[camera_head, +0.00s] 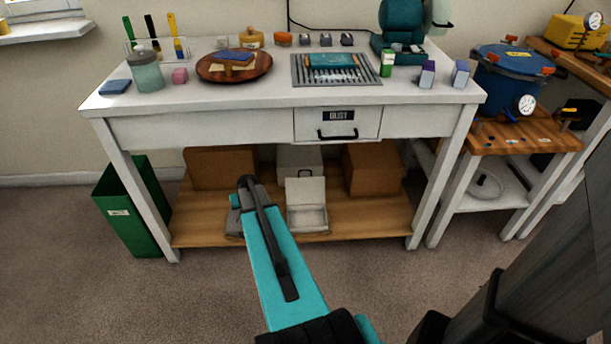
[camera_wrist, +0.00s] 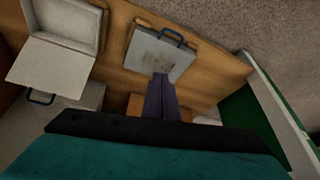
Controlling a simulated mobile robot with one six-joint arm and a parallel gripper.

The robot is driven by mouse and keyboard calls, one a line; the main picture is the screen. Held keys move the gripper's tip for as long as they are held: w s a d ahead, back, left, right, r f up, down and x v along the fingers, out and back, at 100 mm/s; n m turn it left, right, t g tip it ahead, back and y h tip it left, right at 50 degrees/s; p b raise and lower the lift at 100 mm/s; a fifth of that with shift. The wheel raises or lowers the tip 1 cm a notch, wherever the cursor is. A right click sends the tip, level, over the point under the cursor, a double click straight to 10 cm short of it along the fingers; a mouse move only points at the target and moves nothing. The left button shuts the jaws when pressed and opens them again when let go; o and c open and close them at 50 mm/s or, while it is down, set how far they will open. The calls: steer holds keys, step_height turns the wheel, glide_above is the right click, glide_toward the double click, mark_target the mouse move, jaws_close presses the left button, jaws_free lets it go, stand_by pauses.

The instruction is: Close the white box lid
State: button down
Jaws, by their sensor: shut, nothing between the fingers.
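The white box (camera_head: 307,218) sits on the wooden lower shelf under the workbench. Its lid (camera_head: 305,191) is open and stands up at the back side. In the wrist view the open, empty-looking box (camera_wrist: 70,18) is at the upper left, with its lid (camera_wrist: 50,68) spread below it. My gripper (camera_wrist: 162,78) is shut and empty. It appears in front of a grey case (camera_wrist: 155,50) with a blue handle, to the right of the white box in the wrist view. In the head view my arm hides the gripper and part of this case.
Cardboard boxes (camera_head: 373,170) and a white container (camera_head: 298,160) with a dark handle stand behind on the shelf (camera_head: 375,218). A green bin (camera_head: 128,210) is at the left. The benchtop (camera_head: 220,98) and its legs frame the shelf opening. Carpet in front is clear.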

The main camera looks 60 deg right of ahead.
steer(key=s+d+r+m+h+b, duration=0.1)
steer(key=s+d+r+b, duration=0.1)
steer(key=d, duration=0.8)
steer(key=s+d+r+m+t+h+b, duration=0.1)
steer(key=s+d+r+h+b, duration=0.1)
steer(key=d, duration=0.9)
steer(key=s+d+r+m+h+b, duration=0.1)
steer(key=s+d+r+h+b, duration=0.1)
steer(key=d+b, duration=0.4)
steer(key=s+d+r, duration=0.1)
steer(key=d, duration=0.3)
steer(key=shift+s+d+m+t, duration=0.2)
steer(key=shift+s+m+t, duration=0.1)
steer(key=shift+m, duration=0.1)
steer(key=shift+f, duration=0.1)
steer(key=shift+b+x, duration=1.35)
steer(key=shift+x, duration=3.7)
steer(key=shift+s+a+f+b, duration=0.4)
steer(key=shift+s+a, duration=0.1)
steer(key=shift+a, duration=0.2)
steer(key=shift+s+a+f+b, duration=0.35)
steer(key=shift+s+a, duration=0.15)
steer(key=shift+a, duration=0.2)
steer(key=shift+s, duration=0.2)
